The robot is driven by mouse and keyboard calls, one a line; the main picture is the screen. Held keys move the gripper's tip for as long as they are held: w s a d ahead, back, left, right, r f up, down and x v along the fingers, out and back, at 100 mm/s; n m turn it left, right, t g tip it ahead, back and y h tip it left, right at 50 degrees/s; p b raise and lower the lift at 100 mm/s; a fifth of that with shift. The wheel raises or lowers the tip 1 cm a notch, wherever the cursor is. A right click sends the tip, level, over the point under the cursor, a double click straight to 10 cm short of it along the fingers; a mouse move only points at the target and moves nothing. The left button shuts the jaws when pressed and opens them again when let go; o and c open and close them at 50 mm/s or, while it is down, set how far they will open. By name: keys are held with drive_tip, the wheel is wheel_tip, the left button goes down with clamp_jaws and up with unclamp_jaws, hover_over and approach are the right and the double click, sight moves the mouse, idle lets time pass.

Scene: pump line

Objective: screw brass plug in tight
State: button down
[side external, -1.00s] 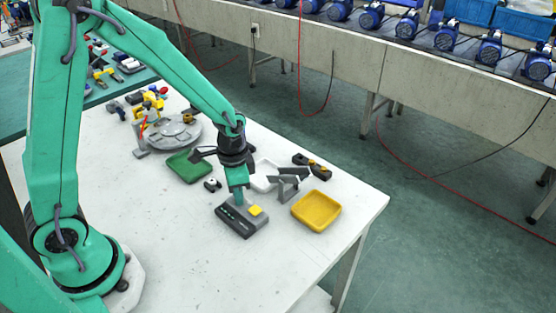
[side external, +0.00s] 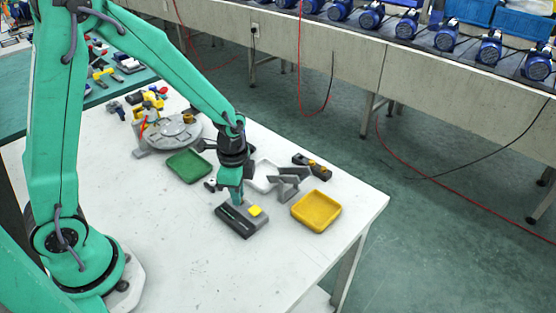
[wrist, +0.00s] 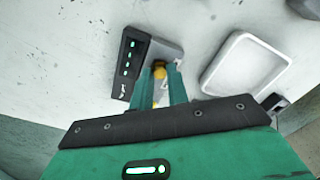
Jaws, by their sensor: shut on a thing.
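The brass plug (wrist: 159,71) shows as a small golden piece between my fingertips in the wrist view. My gripper (side external: 238,199) points down at the grey block (side external: 233,220) and is shut on the plug. The block has a dark panel (wrist: 130,63) with several green lights along one side and a yellow square (side external: 255,210) on top. In the side view my fingers hide the plug. The plug's lower end and any hole under it are hidden, so I cannot tell how deep it sits.
A yellow tray (side external: 316,222) is right of the block, a green tray (side external: 188,179) behind left. A white tray (wrist: 246,64) and a grey angled stand (side external: 289,184) are close behind the gripper. A grey round turntable (side external: 174,142) stands farther back. The front tabletop is clear.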

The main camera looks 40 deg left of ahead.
drive_tip(key=m, duration=0.5)
drive_tip(key=shift+m, duration=0.9)
drive_tip(key=shift+m, duration=0.3)
drive_tip(key=m, duration=0.2)
drive_tip(key=shift+m, duration=2.2)
drive_tip(key=shift+m, duration=3.5)
